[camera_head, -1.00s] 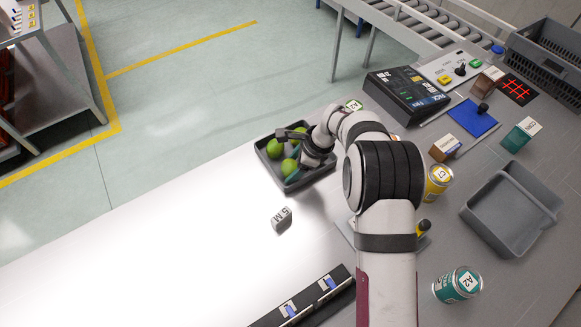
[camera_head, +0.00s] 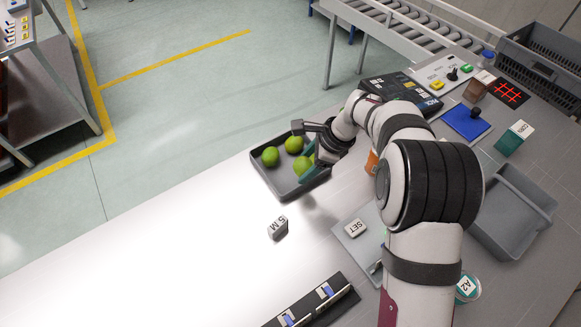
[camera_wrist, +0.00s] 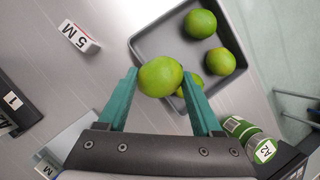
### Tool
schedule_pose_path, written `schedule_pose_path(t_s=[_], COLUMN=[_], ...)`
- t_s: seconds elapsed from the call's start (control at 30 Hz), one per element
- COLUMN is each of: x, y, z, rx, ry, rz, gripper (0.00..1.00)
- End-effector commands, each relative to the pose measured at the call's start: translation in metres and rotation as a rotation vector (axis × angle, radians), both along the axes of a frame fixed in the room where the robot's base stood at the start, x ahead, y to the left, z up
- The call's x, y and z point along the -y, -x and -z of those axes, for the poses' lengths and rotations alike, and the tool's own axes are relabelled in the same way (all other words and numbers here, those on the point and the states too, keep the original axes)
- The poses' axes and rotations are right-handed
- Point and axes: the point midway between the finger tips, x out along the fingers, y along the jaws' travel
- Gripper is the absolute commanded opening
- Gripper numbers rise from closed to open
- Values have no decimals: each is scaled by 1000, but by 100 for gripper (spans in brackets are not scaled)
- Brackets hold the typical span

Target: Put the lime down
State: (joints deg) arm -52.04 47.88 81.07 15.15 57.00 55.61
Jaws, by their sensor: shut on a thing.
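My gripper (camera_wrist: 160,90) is shut on a lime (camera_wrist: 159,76), held between its two teal fingers in the wrist view. In that view the held lime overlaps the right-angled rim of the dark grey tray (camera_wrist: 146,43); its height above the tray is hard to tell. Other limes lie in the tray: one at the top (camera_wrist: 200,23), one at the right (camera_wrist: 221,61), and one partly hidden behind the held lime and finger (camera_wrist: 192,84).
A white-topped block marked M 5 (camera_head: 278,228) stands in front of the tray. The table's left part (camera_head: 150,250) is clear.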

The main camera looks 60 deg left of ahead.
Motion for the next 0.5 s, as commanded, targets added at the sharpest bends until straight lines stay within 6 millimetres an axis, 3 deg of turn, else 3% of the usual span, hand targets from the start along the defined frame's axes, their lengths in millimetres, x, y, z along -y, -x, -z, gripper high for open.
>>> schedule_pose_path(t_s=[0.2,0.5], x=[42,61], y=[-30,-44], z=[-31,-43], rx=[2,2], ry=[-1,-1], rz=[3,9], gripper=[11,11])
